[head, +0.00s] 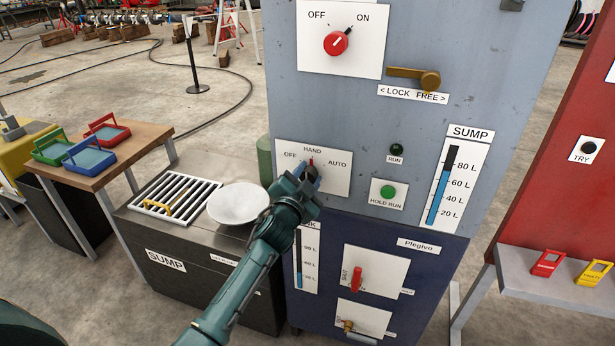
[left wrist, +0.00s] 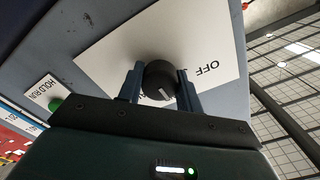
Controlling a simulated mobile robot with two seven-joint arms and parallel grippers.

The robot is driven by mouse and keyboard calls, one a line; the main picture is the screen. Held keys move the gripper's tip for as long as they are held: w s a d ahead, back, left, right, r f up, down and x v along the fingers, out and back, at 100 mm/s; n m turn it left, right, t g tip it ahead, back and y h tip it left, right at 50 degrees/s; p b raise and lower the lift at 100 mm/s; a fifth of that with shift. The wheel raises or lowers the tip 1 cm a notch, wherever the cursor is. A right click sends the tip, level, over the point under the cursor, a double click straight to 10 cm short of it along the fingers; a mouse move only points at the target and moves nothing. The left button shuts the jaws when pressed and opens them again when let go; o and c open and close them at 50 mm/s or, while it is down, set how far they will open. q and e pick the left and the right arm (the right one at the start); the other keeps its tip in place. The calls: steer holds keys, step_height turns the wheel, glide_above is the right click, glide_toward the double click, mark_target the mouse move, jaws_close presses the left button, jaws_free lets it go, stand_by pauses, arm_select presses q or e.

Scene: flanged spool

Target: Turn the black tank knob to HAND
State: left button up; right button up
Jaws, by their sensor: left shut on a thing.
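The black tank knob (left wrist: 158,80) sits on the white OFF / HAND / AUTO plate (head: 338,180) of the grey cabinet. My left gripper (head: 306,172) reaches up to this plate and covers most of the knob in the head view. In the left wrist view its two fingers (left wrist: 160,86) stand on either side of the knob, shut on it. A white pointer mark on the knob face points down and slightly right in that upside-down view, towards the side where HAND lies. A small red mark shows just below HAND in the head view. My right gripper is out of view.
A red OFF/ON knob (head: 336,43) and a brass lock lever (head: 428,79) are above. A green HOLD RUN button (head: 388,192) is to the right. Below are a red handle (head: 357,279) and a sump box with a white bowl (head: 238,204) and a grate (head: 174,196).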

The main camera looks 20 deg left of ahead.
arm_select(q)
steer(key=shift+m, duration=0.4)
steer(key=o, duration=1)
steer(key=s, duration=1.3)
steer(key=shift+a+b, duration=0.25)
steer(key=shift+b, duration=0.1)
steer(key=shift+s+f, duration=0.15)
